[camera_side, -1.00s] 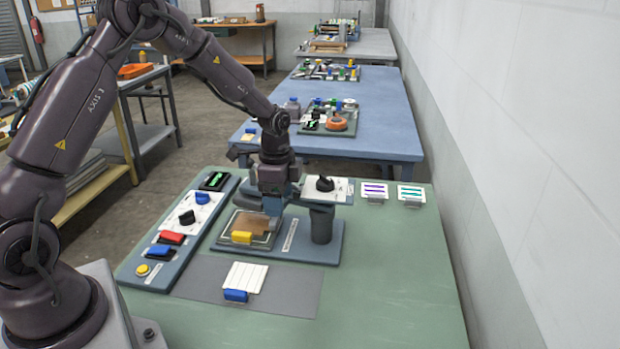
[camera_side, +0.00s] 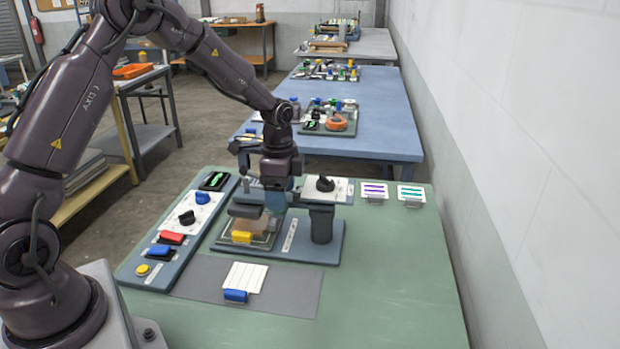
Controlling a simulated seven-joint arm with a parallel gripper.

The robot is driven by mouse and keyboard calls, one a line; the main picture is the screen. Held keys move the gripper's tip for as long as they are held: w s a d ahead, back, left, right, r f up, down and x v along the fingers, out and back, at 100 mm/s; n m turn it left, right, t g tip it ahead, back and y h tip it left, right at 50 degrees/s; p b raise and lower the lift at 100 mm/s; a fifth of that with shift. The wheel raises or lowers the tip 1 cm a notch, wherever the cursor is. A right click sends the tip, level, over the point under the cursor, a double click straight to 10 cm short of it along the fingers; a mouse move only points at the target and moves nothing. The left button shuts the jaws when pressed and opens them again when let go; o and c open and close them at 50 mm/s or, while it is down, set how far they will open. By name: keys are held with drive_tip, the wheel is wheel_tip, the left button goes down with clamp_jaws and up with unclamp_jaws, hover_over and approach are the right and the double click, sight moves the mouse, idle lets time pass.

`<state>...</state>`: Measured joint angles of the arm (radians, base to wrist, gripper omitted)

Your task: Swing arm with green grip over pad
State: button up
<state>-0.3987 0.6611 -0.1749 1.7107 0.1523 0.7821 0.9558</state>
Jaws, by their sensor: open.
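The press stands on a blue-grey base, with a dark post (camera_side: 322,225) at its right. The swing arm reaches left from the post, and its dark head (camera_side: 247,209) is above the back part of the brown pad (camera_side: 262,227). A gap shows between the head and the pad. A yellow block (camera_side: 241,237) sits at the pad's front edge. My gripper (camera_side: 276,208) is open, pointing down beside the head, between it and the post. The green grip is not visible; my gripper may hide it. I cannot tell whether the fingers touch the arm.
A control panel (camera_side: 150,270) with coloured switches lies left. A white ribbed card with a blue clip (camera_side: 236,296) lies on the grey mat (camera_side: 290,290). Two small cards (camera_side: 411,194) stand at back right. The right tabletop is clear.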

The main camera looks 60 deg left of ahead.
drive_tip(key=shift+r, duration=2.95)
drive_tip(key=shift+f+n, duration=0.1)
drive_tip(key=shift+n, duration=0.4)
drive_tip(key=s+d+r+n+t, duration=0.2)
drive_tip(key=s+d+r, duration=0.1)
drive_tip(key=s+r, duration=0.2)
drive_tip(key=s+d+r+n+t, duration=0.1)
drive_tip(key=s+d+r+n, duration=0.2)
drive_tip(key=s, duration=0.7)
drive_tip(key=s+d+r+n+t, duration=0.2)
drive_tip(key=s+d+r+n, duration=0.1)
drive_tip(key=s+d+r, duration=0.2)
drive_tip(key=shift+s+d+r+t, duration=0.2)
drive_tip(key=shift+s+r+t, duration=0.1)
drive_tip(key=shift+s+r, duration=0.75)
